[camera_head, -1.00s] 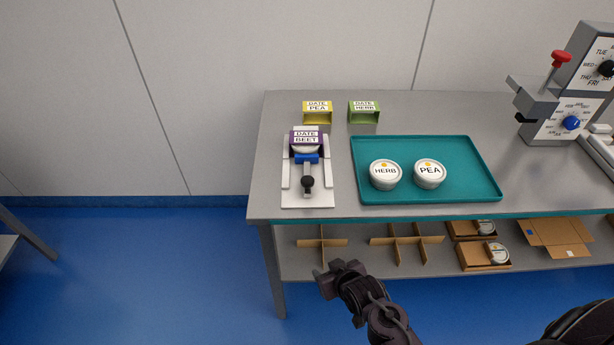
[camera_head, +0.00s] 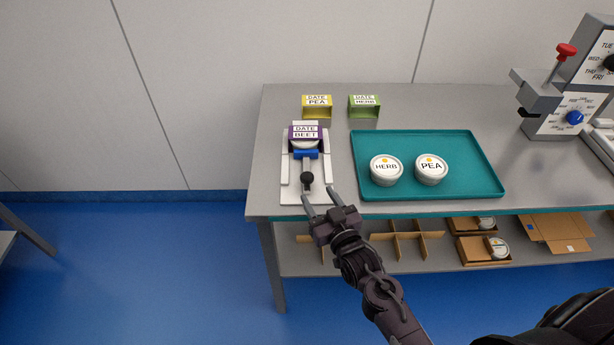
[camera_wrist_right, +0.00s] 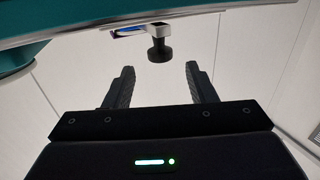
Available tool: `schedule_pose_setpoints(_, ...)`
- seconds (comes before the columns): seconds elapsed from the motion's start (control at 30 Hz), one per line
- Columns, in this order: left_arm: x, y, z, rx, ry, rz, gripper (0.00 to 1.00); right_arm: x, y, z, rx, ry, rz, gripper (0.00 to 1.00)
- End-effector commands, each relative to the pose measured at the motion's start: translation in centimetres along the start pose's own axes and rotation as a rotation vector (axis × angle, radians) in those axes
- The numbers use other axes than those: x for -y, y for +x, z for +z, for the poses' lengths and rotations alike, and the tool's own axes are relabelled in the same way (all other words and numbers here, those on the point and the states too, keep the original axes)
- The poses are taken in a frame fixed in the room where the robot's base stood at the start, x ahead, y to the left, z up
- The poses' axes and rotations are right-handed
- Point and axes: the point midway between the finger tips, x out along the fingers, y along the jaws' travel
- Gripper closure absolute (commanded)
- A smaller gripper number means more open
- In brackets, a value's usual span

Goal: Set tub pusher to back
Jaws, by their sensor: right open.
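The tub pusher has a blue block (camera_head: 306,155) and a stem ending in a black knob (camera_head: 307,178), on a white base plate (camera_head: 287,172) at the table's left end. The blue block stands just in front of a white tub under the purple DATE BEET sleeve (camera_head: 305,133). My right gripper (camera_head: 318,194) is open and empty at the table's front edge, just in front of and slightly right of the knob. In the right wrist view the knob (camera_wrist_right: 160,50) shows ahead, between and beyond the fingertips (camera_wrist_right: 160,70). My left gripper is not in view.
A teal tray (camera_head: 470,180) with a HERB tub (camera_head: 386,171) and a PEA tub (camera_head: 431,170) lies to the right. Yellow (camera_head: 317,106) and green (camera_head: 364,106) sleeves stand behind. A grey machine (camera_head: 560,100) stands far right. A lower shelf holds cardboard dividers (camera_head: 405,238).

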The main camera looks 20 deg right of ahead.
Motion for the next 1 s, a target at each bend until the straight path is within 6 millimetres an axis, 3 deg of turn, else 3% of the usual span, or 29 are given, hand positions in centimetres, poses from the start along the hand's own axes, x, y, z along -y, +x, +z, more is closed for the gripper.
schedule_pose_setpoints(0.17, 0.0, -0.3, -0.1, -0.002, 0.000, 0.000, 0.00, -0.1, 1.2, -0.4, -0.030, 0.002, 0.001, 0.49)
schedule_pose_setpoints(0.6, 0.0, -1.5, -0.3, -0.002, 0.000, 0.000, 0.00, 0.0, 7.3, -0.5, -0.026, 0.001, 0.001, 0.49)
schedule_pose_setpoints(0.97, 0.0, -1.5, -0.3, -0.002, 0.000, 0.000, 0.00, 0.0, 7.9, -0.3, -0.025, 0.001, 0.001, 0.49)
schedule_pose_setpoints(1.0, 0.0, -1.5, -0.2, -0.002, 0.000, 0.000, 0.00, 0.0, 7.9, -0.3, -0.025, 0.001, 0.001, 0.54)
